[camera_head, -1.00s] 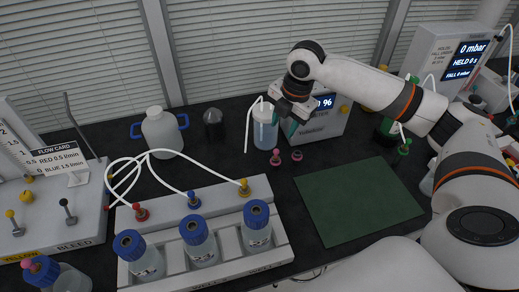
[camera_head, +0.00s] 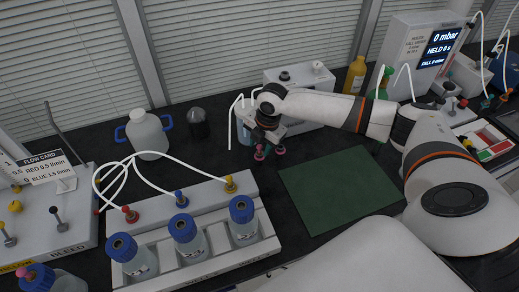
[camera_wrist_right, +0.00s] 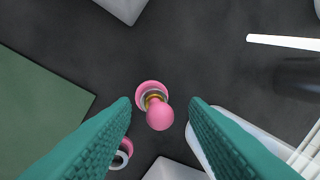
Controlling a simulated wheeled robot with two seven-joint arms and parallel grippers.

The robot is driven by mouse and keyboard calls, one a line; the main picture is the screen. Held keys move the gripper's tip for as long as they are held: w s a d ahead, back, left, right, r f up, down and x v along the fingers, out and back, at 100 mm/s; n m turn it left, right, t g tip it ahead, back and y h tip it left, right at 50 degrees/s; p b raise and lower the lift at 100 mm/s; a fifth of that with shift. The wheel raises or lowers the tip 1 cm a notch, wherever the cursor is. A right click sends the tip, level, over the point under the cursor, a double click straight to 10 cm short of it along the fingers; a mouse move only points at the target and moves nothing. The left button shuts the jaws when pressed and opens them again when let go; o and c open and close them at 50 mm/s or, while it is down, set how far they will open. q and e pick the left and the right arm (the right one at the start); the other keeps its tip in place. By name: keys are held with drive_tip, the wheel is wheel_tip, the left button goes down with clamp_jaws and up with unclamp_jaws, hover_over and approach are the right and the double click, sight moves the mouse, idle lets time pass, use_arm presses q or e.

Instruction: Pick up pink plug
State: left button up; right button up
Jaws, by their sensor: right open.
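Two small pink plugs stand close together on the dark bench, one on the left (camera_head: 259,153) and one on the right (camera_head: 279,150) in the head view. In the right wrist view one pink plug (camera_wrist_right: 159,112), with a round knob, brass-coloured neck and pink base, lies between my fingers. A second pink plug (camera_wrist_right: 124,150) is partly hidden behind the left finger. My right gripper (camera_head: 269,145) is low over the plugs; its teal fingers (camera_wrist_right: 160,103) are apart, with gaps on both sides of the plug. My left gripper is out of view.
A green mat (camera_head: 340,195) lies right of the plugs. A rack (camera_head: 205,262) with blue-capped bottles and white tubes stands front left.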

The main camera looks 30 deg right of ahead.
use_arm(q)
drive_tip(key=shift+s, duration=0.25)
use_arm(e)
drive_tip(key=shift+c, duration=0.3)
clamp_jaws()
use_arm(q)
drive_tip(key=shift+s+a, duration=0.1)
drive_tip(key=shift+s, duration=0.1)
use_arm(e)
drive_tip(key=shift+r, duration=0.1)
